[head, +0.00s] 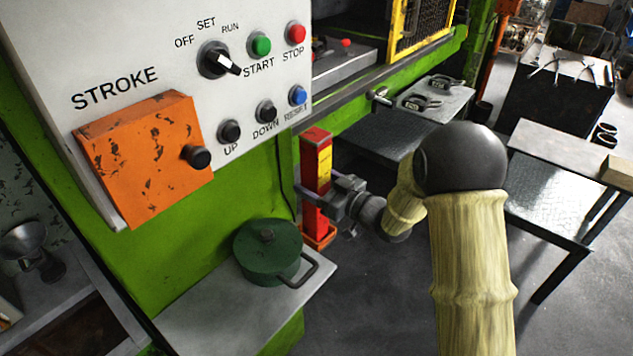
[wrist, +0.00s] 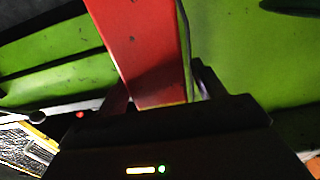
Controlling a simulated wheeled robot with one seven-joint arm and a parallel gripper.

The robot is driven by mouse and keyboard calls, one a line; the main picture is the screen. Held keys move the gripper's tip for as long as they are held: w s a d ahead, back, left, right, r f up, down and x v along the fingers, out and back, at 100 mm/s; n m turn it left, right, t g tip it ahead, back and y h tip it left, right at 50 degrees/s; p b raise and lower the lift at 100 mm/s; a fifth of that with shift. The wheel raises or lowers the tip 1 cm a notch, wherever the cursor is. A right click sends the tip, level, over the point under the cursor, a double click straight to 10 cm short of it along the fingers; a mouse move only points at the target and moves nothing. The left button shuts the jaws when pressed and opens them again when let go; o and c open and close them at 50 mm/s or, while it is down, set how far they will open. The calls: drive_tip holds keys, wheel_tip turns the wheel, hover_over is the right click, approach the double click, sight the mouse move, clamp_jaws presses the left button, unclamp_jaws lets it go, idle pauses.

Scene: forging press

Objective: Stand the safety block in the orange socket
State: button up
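The safety block (head: 317,160) is a tall red post with a yellow label, upright beside the green press frame in the head view. Its lower end is at the orange socket (head: 322,240), whose rim shows around the foot; I cannot tell whether it is fully seated. My gripper (head: 318,196) reaches in from the right with its fingers on either side of the block's middle, and looks shut on it. In the wrist view the red block (wrist: 145,50) runs between my dark fingertips (wrist: 160,95). The socket is not seen there.
A green lidded pot (head: 268,252) stands on a grey shelf (head: 215,305) left of the block. The control panel (head: 150,50) with an orange box (head: 145,155) juts out above. Metal tables (head: 545,208) stand at right. Floor between is clear.

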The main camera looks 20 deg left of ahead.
drive_tip(key=shift+r, duration=0.2)
drive_tip(key=shift+d+f, duration=0.1)
drive_tip(key=shift+d, duration=0.2)
drive_tip(key=b+v, duration=0.1)
drive_tip(key=v, duration=1)
drive_tip(key=shift+s+d, duration=0.15)
drive_tip(key=shift+d, duration=0.05)
